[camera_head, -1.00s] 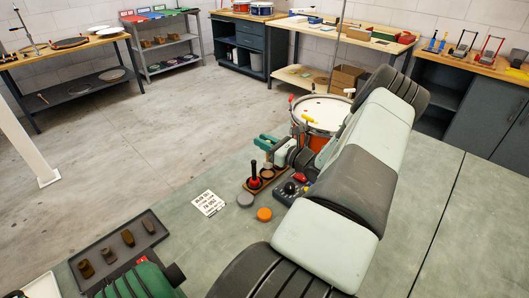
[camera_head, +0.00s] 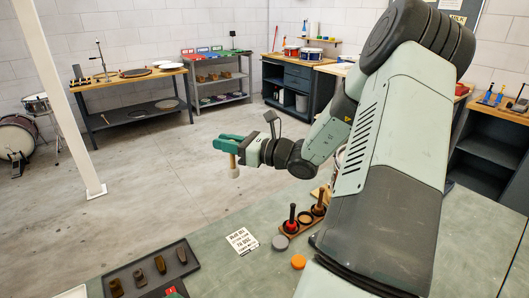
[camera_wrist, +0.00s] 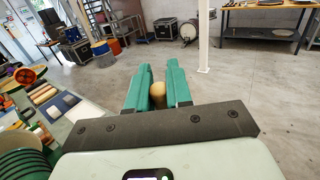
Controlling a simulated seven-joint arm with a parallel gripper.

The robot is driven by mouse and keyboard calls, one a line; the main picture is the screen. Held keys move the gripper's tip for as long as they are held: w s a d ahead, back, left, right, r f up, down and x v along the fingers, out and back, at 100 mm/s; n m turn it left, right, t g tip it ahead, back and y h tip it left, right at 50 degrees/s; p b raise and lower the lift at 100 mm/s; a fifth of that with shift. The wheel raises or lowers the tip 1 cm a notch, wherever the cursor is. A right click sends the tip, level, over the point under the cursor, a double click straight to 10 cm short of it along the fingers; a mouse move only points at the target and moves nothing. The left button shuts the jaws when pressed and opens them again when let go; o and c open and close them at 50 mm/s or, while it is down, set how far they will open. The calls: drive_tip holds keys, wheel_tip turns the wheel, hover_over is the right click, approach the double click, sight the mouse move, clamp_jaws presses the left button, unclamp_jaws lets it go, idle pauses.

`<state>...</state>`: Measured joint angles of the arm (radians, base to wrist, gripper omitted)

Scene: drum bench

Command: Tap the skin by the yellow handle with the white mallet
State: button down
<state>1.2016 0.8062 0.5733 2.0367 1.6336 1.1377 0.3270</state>
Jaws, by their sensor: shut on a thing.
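My gripper (camera_head: 228,143) is raised over open floor, left of the bench's far edge. It is shut on the white mallet (camera_head: 233,171), which hangs below the green fingers with its pale head down. In the wrist view my gripper (camera_wrist: 158,85) has the mallet's wooden handle end (camera_wrist: 157,92) between its fingers; the head is hidden there. The drum with the skin is mostly hidden behind my arm in the head view, and the yellow handle does not show now.
A dark tray (camera_head: 128,280) holds several blocks. A white post (camera_head: 75,110) stands at the left.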

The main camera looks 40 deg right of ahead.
drive_tip(key=a+r+n+g+y, duration=0.2)
drive_tip(key=a+r+y, duration=0.15)
drive_tip(key=a, duration=0.55)
drive_tip(key=d+f+m+t+h, duration=0.1)
drive_tip(key=d+m+t+h, duration=0.6)
drive_tip(key=d, duration=1.8)
drive_tip(key=s+d+f+m+g+h, duration=0.25)
drive_tip(key=s+d+h, duration=0.35)
drive_tip(key=d, duration=0.7)
drive_tip(key=s+d+f+m+g+h, duration=0.1)
drive_tip(key=s+d+f+m+h, duration=0.15)
drive_tip(key=s+d+h, duration=0.75)
drive_tip(key=shift+w+d+f+y, duration=1.3)
drive_tip(key=shift+d+f+y, duration=0.55)
drive_tip(key=shift+f, duration=0.9)
drive_tip(key=shift+t, duration=0.25)
drive_tip(key=shift+a+r, duration=0.15)
drive_tip(key=shift+r, duration=2.35)
